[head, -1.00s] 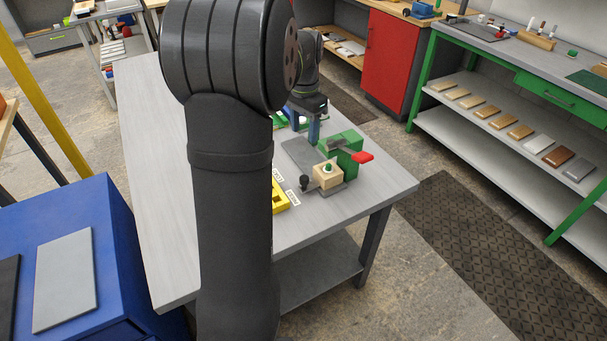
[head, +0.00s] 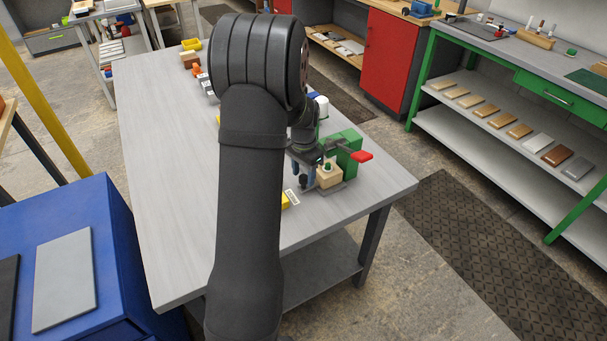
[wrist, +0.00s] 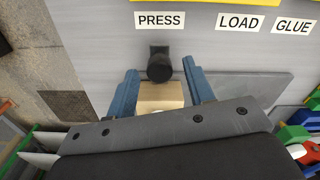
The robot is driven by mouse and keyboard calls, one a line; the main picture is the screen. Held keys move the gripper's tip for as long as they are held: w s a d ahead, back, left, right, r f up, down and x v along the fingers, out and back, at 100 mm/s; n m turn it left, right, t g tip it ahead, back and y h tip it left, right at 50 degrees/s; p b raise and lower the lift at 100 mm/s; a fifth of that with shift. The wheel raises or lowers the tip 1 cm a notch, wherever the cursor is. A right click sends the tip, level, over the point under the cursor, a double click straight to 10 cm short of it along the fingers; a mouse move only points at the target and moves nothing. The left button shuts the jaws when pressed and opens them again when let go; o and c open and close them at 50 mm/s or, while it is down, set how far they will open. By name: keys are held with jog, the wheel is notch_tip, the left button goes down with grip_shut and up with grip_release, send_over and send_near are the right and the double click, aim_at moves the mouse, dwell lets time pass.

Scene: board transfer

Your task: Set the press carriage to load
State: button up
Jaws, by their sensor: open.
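My gripper (wrist: 159,72) is open. Its blue fingers are on either side of the block and reach toward the knob; I cannot tell whether they touch it. In the head view, my gripper (head: 303,172) partly hides the carriage.
A bare grey plate (wrist: 250,86) lies right of the carriage in the wrist view. The GLUE label (wrist: 294,27) is farther right. A yellow edge (wrist: 230,2) runs beyond the labels. My arm hides part of the table (head: 160,170); its left side is clear.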

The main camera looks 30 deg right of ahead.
jog(key=shift+f, duration=0.3)
grip_shut()
jog(key=w, duration=1.1)
grip_release()
